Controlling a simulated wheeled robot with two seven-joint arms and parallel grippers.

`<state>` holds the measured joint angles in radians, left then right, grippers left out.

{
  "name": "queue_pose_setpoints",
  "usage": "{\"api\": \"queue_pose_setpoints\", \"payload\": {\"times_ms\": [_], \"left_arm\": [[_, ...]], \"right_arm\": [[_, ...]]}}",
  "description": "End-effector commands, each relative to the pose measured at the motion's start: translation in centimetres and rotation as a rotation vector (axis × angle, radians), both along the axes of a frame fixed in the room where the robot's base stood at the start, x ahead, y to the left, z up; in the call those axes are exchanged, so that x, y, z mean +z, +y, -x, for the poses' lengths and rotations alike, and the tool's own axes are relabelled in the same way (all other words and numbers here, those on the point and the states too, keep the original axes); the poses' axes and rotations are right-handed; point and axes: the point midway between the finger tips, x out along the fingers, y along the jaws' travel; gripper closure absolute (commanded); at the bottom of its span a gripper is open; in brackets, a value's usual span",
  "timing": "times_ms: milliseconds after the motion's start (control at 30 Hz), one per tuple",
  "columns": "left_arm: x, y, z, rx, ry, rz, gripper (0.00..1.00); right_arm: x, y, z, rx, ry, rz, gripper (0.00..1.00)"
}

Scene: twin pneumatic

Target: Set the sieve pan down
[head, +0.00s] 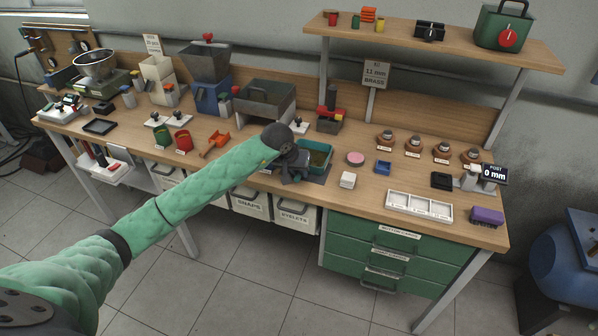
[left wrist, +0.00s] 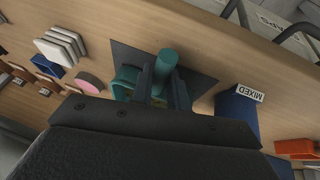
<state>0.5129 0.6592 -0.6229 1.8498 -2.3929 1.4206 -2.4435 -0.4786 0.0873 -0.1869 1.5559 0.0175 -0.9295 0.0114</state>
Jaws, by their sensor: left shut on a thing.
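The sieve pan (head: 318,153) is a green rectangular pan with something brownish inside, over a dark grey mat (head: 318,178) near the table's front edge. In the left wrist view the pan (left wrist: 124,82) and its teal round handle (left wrist: 166,58) show above the dark mat (left wrist: 196,82). My left gripper (head: 298,168) is at the pan's left side; its two fingers (left wrist: 160,82) are shut on the handle. The gripper hides part of the pan, and I cannot tell whether its underside touches the mat. My right gripper is not in view.
Right of the pan are a pink disc (head: 355,158), white pads (head: 347,180), a blue tray (head: 383,167) and a white sectioned tray (head: 419,206). A blue bin marked MIXED (left wrist: 236,110) stands close beside the mat. A grey hopper tray (head: 265,99) is behind.

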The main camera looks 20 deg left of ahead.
Motion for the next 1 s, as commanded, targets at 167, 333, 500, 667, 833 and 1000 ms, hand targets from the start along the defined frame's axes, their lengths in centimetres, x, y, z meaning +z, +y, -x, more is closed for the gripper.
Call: {"api": "queue_pose_setpoints", "payload": {"times_ms": [167, 333, 500, 667, 833, 1000], "left_arm": [[0.0, 0.0, 0.0, 0.000, 0.000, 0.000, 0.62], [0.0, 0.0, 0.0, 0.000, 0.000, 0.000, 0.62], [0.1, 0.0, 0.0, 0.000, 0.000, 0.000, 0.62], [0.4, 0.1, 0.1, 0.000, -0.001, -0.001, 0.62], [1.7, 0.4, 0.7, -0.001, -0.002, -0.001, 0.62], [3.8, 0.9, 1.6, -0.001, -0.003, -0.002, 0.62]], "right_arm": [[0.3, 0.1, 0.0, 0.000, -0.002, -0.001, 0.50], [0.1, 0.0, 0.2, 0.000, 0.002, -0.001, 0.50], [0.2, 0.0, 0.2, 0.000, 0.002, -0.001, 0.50], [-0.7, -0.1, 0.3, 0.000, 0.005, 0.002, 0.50], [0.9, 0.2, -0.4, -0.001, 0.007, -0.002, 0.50], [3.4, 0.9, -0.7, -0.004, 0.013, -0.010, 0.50]]}}
